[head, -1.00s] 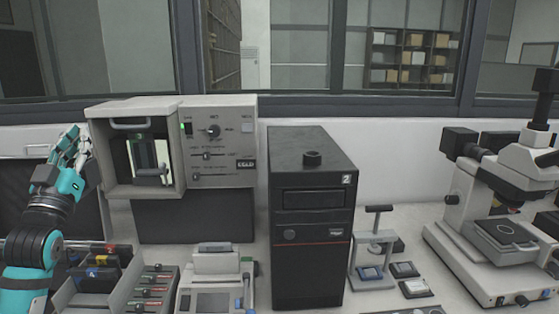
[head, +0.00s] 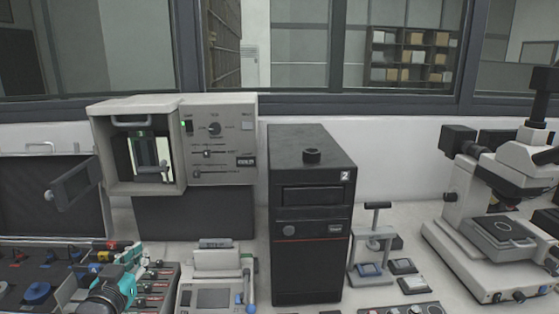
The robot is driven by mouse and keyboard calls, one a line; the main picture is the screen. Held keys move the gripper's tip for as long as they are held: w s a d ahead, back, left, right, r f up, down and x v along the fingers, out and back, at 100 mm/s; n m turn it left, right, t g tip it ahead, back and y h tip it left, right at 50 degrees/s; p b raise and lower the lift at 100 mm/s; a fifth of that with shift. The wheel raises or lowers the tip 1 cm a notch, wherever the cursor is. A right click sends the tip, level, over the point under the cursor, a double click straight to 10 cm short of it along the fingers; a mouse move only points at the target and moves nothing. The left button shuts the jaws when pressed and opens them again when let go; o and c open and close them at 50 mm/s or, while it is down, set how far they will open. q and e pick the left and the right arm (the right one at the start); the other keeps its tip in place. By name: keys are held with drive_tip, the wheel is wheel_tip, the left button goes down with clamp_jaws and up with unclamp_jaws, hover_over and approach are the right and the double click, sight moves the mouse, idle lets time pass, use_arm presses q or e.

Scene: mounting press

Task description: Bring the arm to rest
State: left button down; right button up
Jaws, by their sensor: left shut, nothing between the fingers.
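My left gripper (head: 131,254) is low at the bottom left, with its teal and black wrist below it. Its fingers are small in view and look closed, with nothing visible between them. It is in front of and below the grey mounting press (head: 215,170), apart from it, above or beside a rack of small tools (head: 152,290); I cannot tell whether it touches the rack. The press's dark door (head: 75,184) stands swung open to the left. A green light shows on the press panel. My right gripper is not in view.
A black tower unit (head: 312,230) stands right of the press. A small press stand (head: 374,245) and a microscope (head: 495,215) are further right. A small grey device (head: 212,275) sits just right of my left gripper. An open case (head: 30,215) is at the left.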

use_arm(q)
drive_tip(key=s+d+f+g, duration=0.3)
drive_tip(key=s+f, duration=0.3)
drive_tip(key=f, duration=0.2)
drive_tip(key=s+d+f+g, duration=0.3)
drive_tip(key=s+f, duration=0.3)
drive_tip(key=f, duration=0.2)
drive_tip(key=s+d+f+g, duration=0.1)
drive_tip(key=s+f+g, duration=0.25)
drive_tip(key=s, duration=0.45)
drive_tip(key=s+d+f+m+g, duration=0.1)
drive_tip(key=s+d+f+g, duration=0.1)
drive_tip(key=s+f, duration=0.35)
drive_tip(key=s+d+f+g, duration=0.1)
drive_tip(key=s+f+g, duration=0.1)
drive_tip(key=s, duration=0.7)
wheel_tip(320, 180, down, 28)
drive_tip(key=g+b, duration=0.2)
drive_tip(key=b, duration=0.2)
drive_tip(key=s+a+f+b, duration=0.2)
drive_tip(key=s+f+b, duration=0.2)
drive_tip(key=s+f, duration=1.4)
wheel_tip(320, 180, down, 3)
drive_tip(key=shift+a+f+m+g, duration=0.1)
drive_tip(key=shift+a+m+g, duration=0.2)
drive_tip(key=shift+m+g, duration=0.1)
